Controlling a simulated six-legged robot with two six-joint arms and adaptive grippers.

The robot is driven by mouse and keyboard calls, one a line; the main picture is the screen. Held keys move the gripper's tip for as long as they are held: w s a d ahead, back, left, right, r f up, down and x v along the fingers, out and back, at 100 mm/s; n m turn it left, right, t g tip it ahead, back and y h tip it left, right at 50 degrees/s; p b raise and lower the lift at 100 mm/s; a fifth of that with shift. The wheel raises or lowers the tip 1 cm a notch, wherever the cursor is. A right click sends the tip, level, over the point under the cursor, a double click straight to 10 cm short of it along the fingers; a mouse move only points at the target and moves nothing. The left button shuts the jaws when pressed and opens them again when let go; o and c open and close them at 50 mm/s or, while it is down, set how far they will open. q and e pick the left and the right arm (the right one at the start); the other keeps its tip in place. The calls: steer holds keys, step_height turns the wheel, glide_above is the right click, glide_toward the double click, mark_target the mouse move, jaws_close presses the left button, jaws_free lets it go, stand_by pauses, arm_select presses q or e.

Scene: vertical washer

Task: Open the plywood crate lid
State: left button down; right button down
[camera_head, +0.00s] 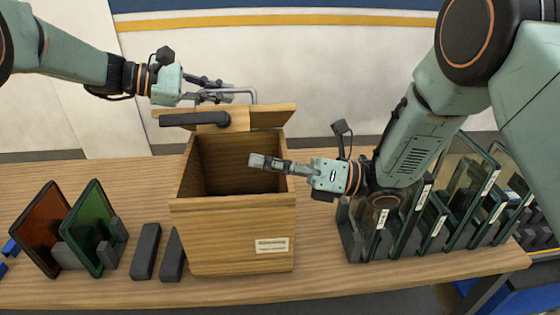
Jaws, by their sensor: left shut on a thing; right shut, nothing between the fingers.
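The plywood crate (231,232) stands on the table with its opening facing up and a small white label on its front. Its lid (272,116) is raised at the back of the crate, showing the dark inside. A grey metal handle (252,93) shows at the lid's top edge. My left gripper (225,93) is shut on the handle, above the back of the crate; its fingers partly hide the grip. My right gripper (255,161) is shut and empty, over the crate opening near its right side, and hides part of the inside.
Racks of framed glass panes (455,205) stand at the right on the wooden table (330,275). A brown pane (40,228) and a green pane (90,222) stand in holders at the left. Dark blocks (147,250) lie left of the crate. The table's front edge is mostly clear.

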mark_target(231, 118)
arm_select(q)
steer(key=shift+d+r, duration=0.1)
arm_select(e)
steer(key=w+a+r, duration=0.3)
steer(key=a+r, duration=0.1)
steer(key=shift+a, duration=0.4)
steer(key=shift+r, duration=0.1)
